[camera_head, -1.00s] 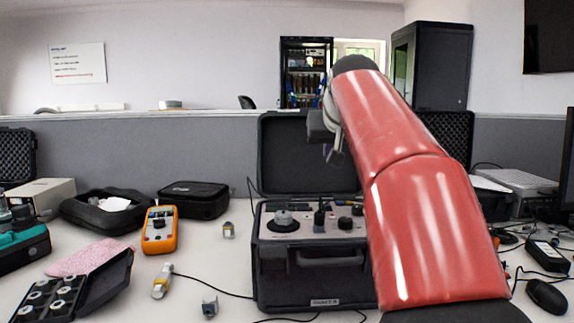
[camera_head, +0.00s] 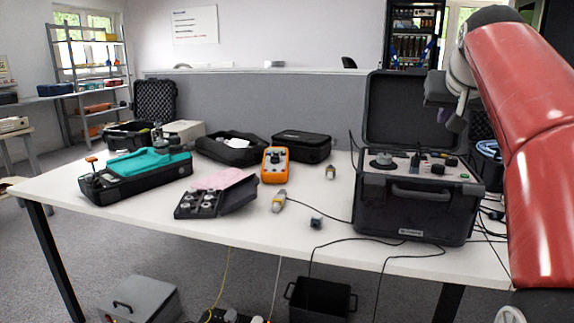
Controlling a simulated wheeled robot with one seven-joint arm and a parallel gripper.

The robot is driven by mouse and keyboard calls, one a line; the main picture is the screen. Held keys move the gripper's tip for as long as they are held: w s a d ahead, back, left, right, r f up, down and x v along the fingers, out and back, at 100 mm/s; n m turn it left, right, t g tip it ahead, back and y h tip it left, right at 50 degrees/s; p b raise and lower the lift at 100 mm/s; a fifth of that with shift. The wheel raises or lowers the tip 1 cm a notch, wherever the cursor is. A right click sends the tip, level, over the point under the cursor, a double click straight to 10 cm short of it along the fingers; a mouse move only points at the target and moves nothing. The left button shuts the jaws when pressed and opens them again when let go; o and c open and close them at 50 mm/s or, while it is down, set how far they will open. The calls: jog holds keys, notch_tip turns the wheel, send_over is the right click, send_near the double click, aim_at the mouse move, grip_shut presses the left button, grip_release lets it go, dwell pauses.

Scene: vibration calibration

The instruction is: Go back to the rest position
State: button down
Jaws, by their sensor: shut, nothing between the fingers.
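My red arm comes in from the right edge and bends at the top right. My gripper (camera_head: 455,122) hangs at its end, pointing down, in front of the open lid of the black calibrator case (camera_head: 416,214). It is shut and empty, above the case's panel and apart from it as far as I can tell. The case stands open on the right part of the white table (camera_head: 130,206), with knobs and a small sensor mount on its panel. My arm hides part of the table's right end.
An orange multimeter (camera_head: 275,165), small sensors, a black tray of parts (camera_head: 198,204) and a teal-black device (camera_head: 135,176) lie on the table. Black cables run across its front edge. A grey box (camera_head: 140,300) and a black bin (camera_head: 319,300) stand on the floor below.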

jog(key=s+a+f+n+g+y, duration=0.1)
jog(key=s+a+f, duration=0.4)
jog(key=s+f, duration=0.4)
jog(key=s+a+f+n+g+y, duration=0.1)
jog(key=s+a+f+g, duration=0.1)
jog(key=s+a+f, duration=0.3)
jog(key=s+a+f+n+g, duration=0.1)
jog(key=s+a+f, duration=0.4)
jog(key=s+f, duration=0.8)
notch_tip(320, 180, down, 6)
jog(key=shift+s+a+f+y, duration=0.1)
jog(key=shift+s+a+y, duration=0.05)
jog(key=shift+s+y, duration=0.25)
